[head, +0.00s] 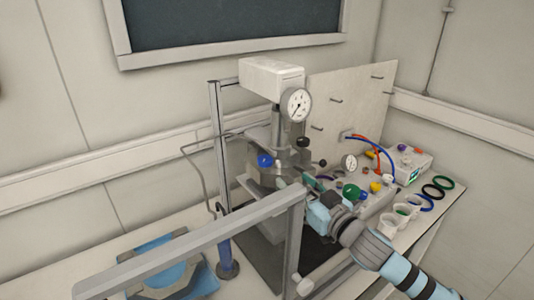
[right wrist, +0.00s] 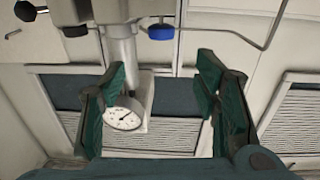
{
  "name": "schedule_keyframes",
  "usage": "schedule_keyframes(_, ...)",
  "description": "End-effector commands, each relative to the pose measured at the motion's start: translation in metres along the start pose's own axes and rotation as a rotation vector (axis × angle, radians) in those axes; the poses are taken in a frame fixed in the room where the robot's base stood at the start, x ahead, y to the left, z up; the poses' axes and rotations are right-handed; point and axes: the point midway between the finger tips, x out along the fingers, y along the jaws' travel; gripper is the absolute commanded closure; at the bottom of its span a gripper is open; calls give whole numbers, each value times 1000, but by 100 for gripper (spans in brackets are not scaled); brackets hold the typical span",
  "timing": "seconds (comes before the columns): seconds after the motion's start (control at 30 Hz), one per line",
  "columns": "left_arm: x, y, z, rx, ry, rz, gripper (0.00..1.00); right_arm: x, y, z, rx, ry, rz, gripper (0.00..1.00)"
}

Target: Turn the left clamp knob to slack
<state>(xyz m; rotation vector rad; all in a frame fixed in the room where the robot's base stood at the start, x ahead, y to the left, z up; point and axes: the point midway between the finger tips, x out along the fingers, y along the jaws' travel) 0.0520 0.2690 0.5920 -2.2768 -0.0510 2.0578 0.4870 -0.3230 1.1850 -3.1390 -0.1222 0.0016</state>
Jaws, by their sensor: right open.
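The reactor (head: 270,182) stands on the bench, with a metal column and a dial gauge (head: 297,104) above its head. A blue knob (head: 265,160) is on the left side of its clamp. Black knobs (head: 303,142) show further right. The upside-down right wrist view shows a bright blue knob (right wrist: 160,32), a darker knob (right wrist: 75,30) and the gauge (right wrist: 123,116). My right gripper (head: 312,184) is at the reactor's front right, apart from the left blue knob. Its green fingers (right wrist: 162,82) are spread, with no knob between them. My left gripper is out of view.
A grey bar (head: 190,240) crosses in front of the reactor. A thin bent tube (head: 196,165) is at its left. A control box (head: 405,162), cups (head: 393,222) and coloured rings (head: 436,190) are at right. A blue and grey piece (head: 165,262) lies front left.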

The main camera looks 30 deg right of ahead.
Motion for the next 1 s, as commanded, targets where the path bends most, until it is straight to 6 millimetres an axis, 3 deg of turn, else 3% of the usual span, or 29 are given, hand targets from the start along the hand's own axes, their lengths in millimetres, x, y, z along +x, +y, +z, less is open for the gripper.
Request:
schedule_keyframes(0.3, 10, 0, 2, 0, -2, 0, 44, 89, -2, 1, 11, 5, -6, 44)
schedule_keyframes(0.43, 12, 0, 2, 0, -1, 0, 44, 115, -2, 2, 6, 3, -6, 44)
schedule_keyframes(0.6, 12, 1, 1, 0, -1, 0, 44, 129, -3, 2, 1, 2, -7, 44)
schedule_keyframes(0.87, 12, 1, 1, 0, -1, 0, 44, 130, -3, 2, -1, 1, -7, 44)
schedule_keyframes(1.0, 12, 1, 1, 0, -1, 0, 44, 130, -2, 2, -1, 1, -7, 66)
